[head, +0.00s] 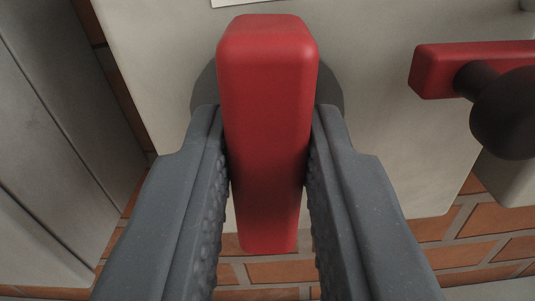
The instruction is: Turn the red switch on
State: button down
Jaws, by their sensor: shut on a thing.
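A red switch (268,90) with a long bar-shaped handle fills the middle of the head view. Its handle stands upright in the picture, in front of a dark round base (205,90) on a pale panel. My gripper (268,125) has one finger on each side of the handle, and both fingertips press against its sides. It is shut on the handle. Most of the round base is hidden behind the handle and fingers.
A second red handle (440,70) on a dark round knob (505,110) lies level at the right. The pale panel (395,150) sits on a brick wall (270,272). Grey metal panelling (60,130) stands close on the left.

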jog(key=shift+f+n, duration=0.15)
jog(key=shift+n, duration=0.55)
jog(key=c, duration=1.3)
grip_release()
jog(key=shift+s, duration=0.1)
jog(key=s, duration=1.3)
jog(key=shift+s, duration=0.25)
